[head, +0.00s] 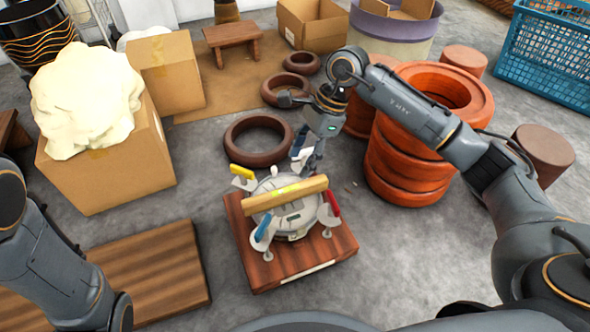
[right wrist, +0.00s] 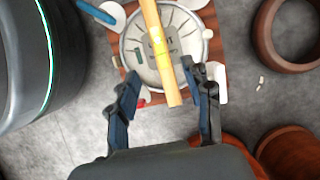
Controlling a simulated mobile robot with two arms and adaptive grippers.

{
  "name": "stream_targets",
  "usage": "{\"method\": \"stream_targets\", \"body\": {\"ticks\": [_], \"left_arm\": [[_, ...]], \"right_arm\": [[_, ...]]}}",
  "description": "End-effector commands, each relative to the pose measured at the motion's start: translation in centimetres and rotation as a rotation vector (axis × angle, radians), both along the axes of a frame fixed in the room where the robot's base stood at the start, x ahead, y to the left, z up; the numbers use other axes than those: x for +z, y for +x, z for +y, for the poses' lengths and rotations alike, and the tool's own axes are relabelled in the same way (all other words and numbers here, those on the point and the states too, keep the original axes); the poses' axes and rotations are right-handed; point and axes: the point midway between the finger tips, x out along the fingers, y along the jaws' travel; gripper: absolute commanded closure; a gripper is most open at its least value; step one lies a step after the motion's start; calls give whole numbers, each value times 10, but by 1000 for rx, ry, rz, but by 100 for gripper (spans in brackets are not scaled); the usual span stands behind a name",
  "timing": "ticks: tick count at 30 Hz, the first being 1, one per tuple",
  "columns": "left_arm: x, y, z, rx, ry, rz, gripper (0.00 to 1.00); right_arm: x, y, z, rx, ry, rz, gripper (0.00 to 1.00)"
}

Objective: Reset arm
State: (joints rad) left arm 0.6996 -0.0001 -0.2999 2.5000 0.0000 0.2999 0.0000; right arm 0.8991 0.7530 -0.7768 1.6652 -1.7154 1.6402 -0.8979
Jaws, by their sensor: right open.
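A round, pale drum head (head: 287,215) with metal fittings sits on a reddish wooden board (head: 258,278) on the floor. A light wooden bar (head: 290,193) lies across its top. Levers with yellow, red and blue grips stand around its rim. My right gripper (head: 303,160) is just behind and above the drum. In the right wrist view its two fingers (right wrist: 162,82) are spread, with the drum head (right wrist: 150,50) and the end of the wooden bar (right wrist: 167,75) showing beyond and between them. I cannot tell whether they touch. My left arm shows at the left edge; its gripper is out of view.
Stacked orange rings (head: 400,165) stand right of the drum. A brown ring (head: 257,141) lies behind it. A cardboard box (head: 105,165) with a cream lump (head: 85,98) and a slatted wooden platform (head: 150,272) are left.

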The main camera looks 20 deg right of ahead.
Motion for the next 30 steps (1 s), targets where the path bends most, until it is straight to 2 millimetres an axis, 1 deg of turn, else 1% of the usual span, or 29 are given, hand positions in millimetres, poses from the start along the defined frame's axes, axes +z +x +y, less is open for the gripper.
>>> {"method": "stream_targets", "body": {"ticks": [1, 5, 18, 20, 23, 25, 26, 27, 28, 29, 30], "left_arm": [[0, 0, 0, 0, 0, 0, 60], [0, 0, 0, 0, 0, -1, 60], [0, 0, 0, 0, 1, -1, 60], [1, 1, 0, 0, 0, 1, 60], [3, 7, 0, 0, 0, 19, 60], [6, 14, 0, -1, -1, 39, 60], [7, 18, 1, -1, -1, 52, 60], [8, 24, 1, -2, -3, 69, 60], [8, 29, 1, -3, -4, 84, 60], [9, 33, 2, -4, -4, 99, 60], [9, 40, 2, -5, -6, 120, 60]], "right_arm": [[4, 0, -2, 0, 0, 0, 50], [8, 0, -3, 1, 0, 0, 50], [7, 0, -3, 0, 0, 0, 50], [8, -1, 0, 2, 7, 4, 50], [12, -13, 18, 14, 62, 35, 50], [18, -31, 45, 28, 144, 88, 50], [23, -42, 59, 32, 191, 119, 50], [31, -58, 80, 40, 262, 169, 50], [39, -72, 96, 46, 321, 211, 50], [49, -86, 112, 49, 383, 259, 50], [64, -105, 132, 51, 466, 327, 50]]}}
